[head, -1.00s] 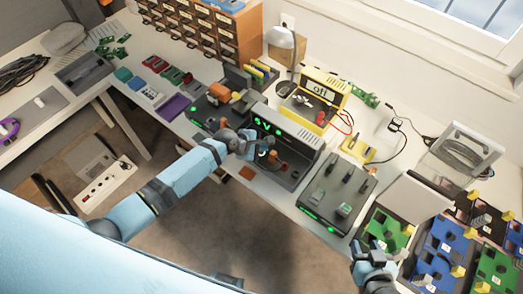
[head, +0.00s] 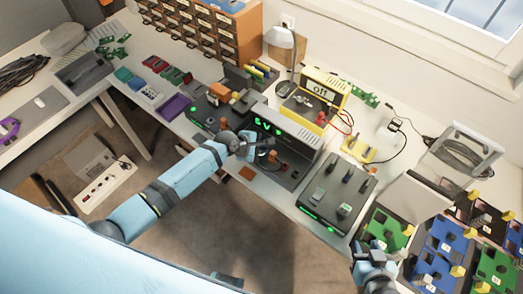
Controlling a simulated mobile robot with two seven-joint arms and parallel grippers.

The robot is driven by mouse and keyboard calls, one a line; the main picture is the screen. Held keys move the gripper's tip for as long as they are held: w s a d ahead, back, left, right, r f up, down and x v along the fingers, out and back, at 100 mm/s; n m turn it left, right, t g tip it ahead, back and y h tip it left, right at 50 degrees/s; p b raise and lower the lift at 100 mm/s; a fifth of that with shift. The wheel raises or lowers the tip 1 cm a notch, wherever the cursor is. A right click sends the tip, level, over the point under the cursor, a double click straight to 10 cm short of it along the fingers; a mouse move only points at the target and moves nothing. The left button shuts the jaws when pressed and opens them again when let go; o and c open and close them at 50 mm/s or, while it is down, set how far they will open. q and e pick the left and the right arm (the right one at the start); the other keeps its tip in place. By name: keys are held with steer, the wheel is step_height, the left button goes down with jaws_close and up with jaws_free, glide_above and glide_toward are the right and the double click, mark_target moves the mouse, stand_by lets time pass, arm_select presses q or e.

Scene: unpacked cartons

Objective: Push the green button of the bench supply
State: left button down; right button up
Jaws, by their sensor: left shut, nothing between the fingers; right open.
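The bench supply appears to be the grey box (head: 297,126) with a lit green display, at the middle of the bench. My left gripper (head: 262,147) is shut and empty, right at the front face of this box, just below the display. Whether its tips touch the face cannot be told. I cannot make out the green button; the gripper covers part of the front. Orange-brown knobs show beside the fingers. My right gripper (head: 369,250) is open and empty at the lower right, by the bench's front edge and a green circuit board (head: 388,229).
A yellow meter (head: 321,88) reading "off" stands behind the supply. A dark unit with green lights (head: 338,196) is to its right, and another dark unit (head: 206,112) to its left. A lamp (head: 281,40) stands behind.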

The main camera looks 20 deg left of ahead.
mark_target(261, 154)
stand_by(0.3)
arm_select(q)
steer(key=shift+r+p, duration=0.45)
steer(key=shift+p, duration=0.35)
step_height(261, 154, up, 2)
steer(key=p, duration=0.2)
steer(key=shift+r+p, duration=0.2)
steer(key=shift+p, duration=0.2)
step_height(261, 154, up, 2)
steer(key=shift+r+p, duration=0.1)
steer(key=shift+p, duration=0.35)
steer(key=shift+r, duration=0.7)
steer(key=shift+s, duration=0.1)
